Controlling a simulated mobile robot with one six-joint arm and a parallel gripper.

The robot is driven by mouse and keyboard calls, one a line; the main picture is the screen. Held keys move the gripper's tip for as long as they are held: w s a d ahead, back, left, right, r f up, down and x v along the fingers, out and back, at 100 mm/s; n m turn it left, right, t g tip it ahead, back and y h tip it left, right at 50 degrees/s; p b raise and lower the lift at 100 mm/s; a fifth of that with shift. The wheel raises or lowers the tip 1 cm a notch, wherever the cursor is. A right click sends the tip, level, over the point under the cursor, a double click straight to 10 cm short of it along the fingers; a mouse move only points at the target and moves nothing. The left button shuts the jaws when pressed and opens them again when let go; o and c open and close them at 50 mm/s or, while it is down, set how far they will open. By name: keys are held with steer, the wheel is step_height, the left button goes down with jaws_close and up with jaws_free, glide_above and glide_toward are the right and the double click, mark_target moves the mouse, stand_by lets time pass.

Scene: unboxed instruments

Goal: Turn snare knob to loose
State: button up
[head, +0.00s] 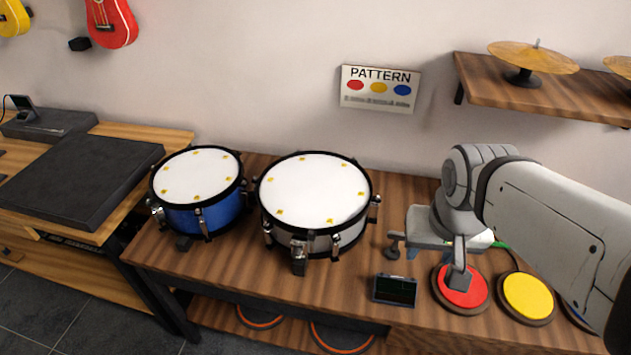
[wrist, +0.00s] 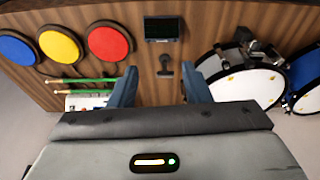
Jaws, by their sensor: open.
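The snare drum (head: 314,190) has a white head, a black rim and a silver shell, and stands at the middle of the wooden bench. A silver fitting (head: 299,252) sticks out from its front side; it may be the snare knob, but its setting is too small to read. The drum (wrist: 245,84) is at the right in the wrist view, with the fitting (wrist: 243,37) at its rim. My gripper (wrist: 159,78) is open, with blue fingers apart and nothing held. In the head view it is right of the drum, above the bench and clear of the drum.
A blue drum (head: 197,178) stands left of the snare. A small dark screen (head: 395,290) and a dark upright piece (head: 395,243) stand between the snare and the red pad (head: 461,296). A yellow pad (head: 527,297) is further right. A cymbal shelf (head: 545,92) hangs above.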

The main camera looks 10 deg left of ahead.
steer(key=w+a+f+b, duration=0.7)
steer(key=a+f+b, duration=0.2)
steer(key=a+b, duration=0.25)
steer(key=t+b, duration=0.2)
steer(key=b, duration=0.8)
glide_toward(296, 253)
steer(key=f, duration=0.2)
steer(key=shift+m, duration=0.4)
steer(key=b+x, duration=0.1)
steer(key=x, duration=0.2)
steer(key=b+x, duration=0.1)
steer(key=x, duration=0.3)
steer(key=shift+w+r, duration=0.1)
steer(key=shift+w, duration=0.35)
steer(key=shift+c, duration=0.4)
